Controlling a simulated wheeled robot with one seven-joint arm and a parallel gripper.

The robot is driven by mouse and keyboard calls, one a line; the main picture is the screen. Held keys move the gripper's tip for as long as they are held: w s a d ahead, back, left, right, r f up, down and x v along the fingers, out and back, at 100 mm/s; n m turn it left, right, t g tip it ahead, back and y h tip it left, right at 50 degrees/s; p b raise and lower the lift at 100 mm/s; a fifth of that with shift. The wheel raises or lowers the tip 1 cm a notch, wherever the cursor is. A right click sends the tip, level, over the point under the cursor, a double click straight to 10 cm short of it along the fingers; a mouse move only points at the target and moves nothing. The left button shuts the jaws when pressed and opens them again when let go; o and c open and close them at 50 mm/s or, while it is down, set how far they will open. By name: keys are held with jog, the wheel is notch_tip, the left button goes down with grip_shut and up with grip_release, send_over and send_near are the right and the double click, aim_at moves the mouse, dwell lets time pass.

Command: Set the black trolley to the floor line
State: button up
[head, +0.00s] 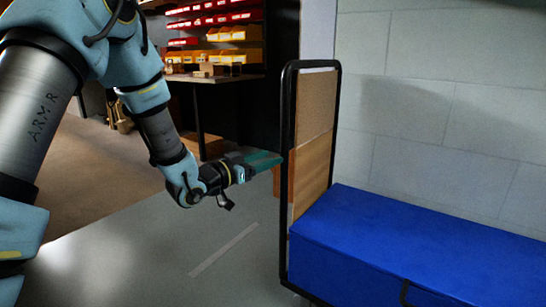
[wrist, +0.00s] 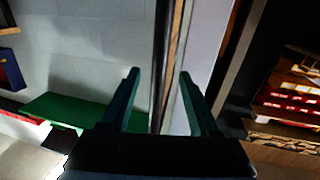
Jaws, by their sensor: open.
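The black trolley's upright tube frame (head: 287,170) stands right of centre in the head view, with a brown board inside it. A blue box (head: 390,245) lies over the trolley's deck and hides most of it. A pale floor line (head: 223,250) lies left of the trolley, apart from it. My gripper (head: 277,159) points right, its tips close to the frame's near post. In the wrist view my gripper (wrist: 158,76) is open, and the black post (wrist: 160,60) shows between its two fingers. I cannot tell whether they touch it. The trolley's wheels are mostly hidden.
A pale block wall (head: 440,110) stands close behind the trolley. A workbench (head: 215,78) with red and yellow bins (head: 235,33) above it is at the back. Grey floor left of the trolley is clear. A green flat surface (wrist: 85,108) shows in the wrist view.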

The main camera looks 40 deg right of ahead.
jog(key=d+b, duration=0.1)
jog(key=d, duration=0.9)
jog(key=shift+w, duration=0.3)
jog(key=shift+c, duration=0.4)
jog(key=c, duration=0.9)
jog(key=shift+s, duration=0.1)
grip_shut()
jog(key=shift+s, duration=0.1)
